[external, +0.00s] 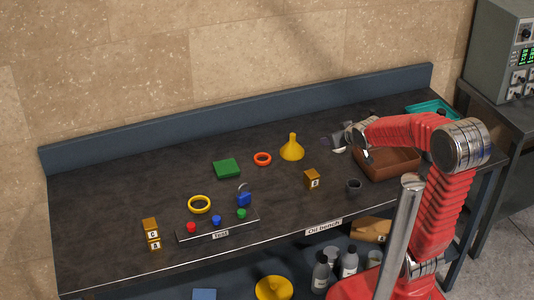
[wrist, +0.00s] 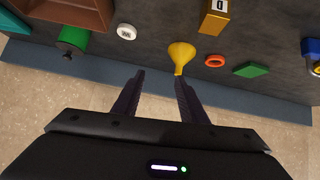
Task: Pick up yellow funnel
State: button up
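The yellow funnel (external: 292,149) stands on the dark bench with its wide end down and its spout up. In the wrist view the funnel (wrist: 181,55) is just beyond the tip of the right finger. My gripper (wrist: 158,75) is open, with nothing between its two dark fingers. In the external view my gripper (external: 340,143) is to the right of the funnel and apart from it, near the brown tray. Its fingertips are small and hard to make out there.
A brown tray (external: 408,163) is under my arm. An orange ring (external: 262,159) and green block (external: 227,169) lie left of the funnel. A lettered wooden block (external: 311,179) and dark cup (external: 354,187) stand in front. A raised blue edge (external: 230,118) runs behind.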

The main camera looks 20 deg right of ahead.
aim_at(294, 136)
jog(key=w+a+f+t+y, duration=0.1)
jog(key=w+a+f, duration=0.1)
jog(key=w, duration=0.2)
jog(key=w+a+f+n+t+y, duration=0.1)
jog(key=w+a+f, duration=0.1)
jog(key=w, duration=0.3)
jog(key=shift+w+a+f+y, duration=0.25)
jog(key=shift+f+y, duration=0.15)
jog(key=shift+f, duration=0.3)
jog(key=shift+x, duration=4.25)
jog(key=shift+r, duration=0.1)
jog(key=shift+x, duration=2.7)
jog(key=shift+d+r, duration=0.1)
jog(key=shift+r, duration=0.05)
jog(key=shift+c, duration=0.5)
